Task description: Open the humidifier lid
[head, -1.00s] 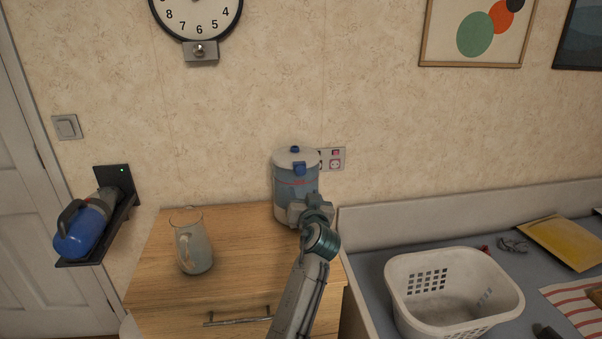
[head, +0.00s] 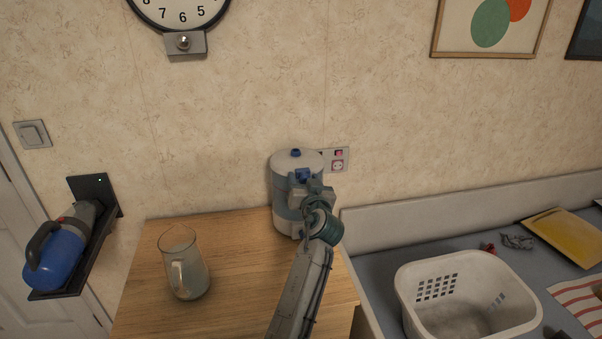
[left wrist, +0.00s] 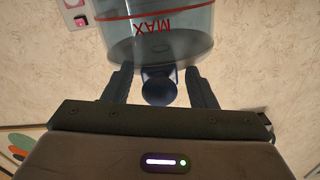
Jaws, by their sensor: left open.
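The humidifier (head: 283,200) stands upright at the back of the wooden cabinet, against the wall. Its pale lid (head: 283,164) is on and looks shut, with a small blue knob on top. A blue front tab (head: 302,174) sticks out at the lid's edge. My left gripper (head: 307,186) is just in front of the humidifier at the tab. In the left wrist view the picture is upside down: the clear tank (left wrist: 150,16) has red MAX lettering. The blue tab (left wrist: 159,90) lies between the two spread fingers of my left gripper (left wrist: 158,72); contact cannot be told. My right gripper is out of view.
A glass jug (head: 185,265) stands on the left of the cabinet top (head: 235,270). A white basket (head: 420,290) sits on the grey surface to the right. A wall socket (head: 338,160) is behind the humidifier. A blue handheld vacuum (head: 58,255) rests on a wall shelf at left.

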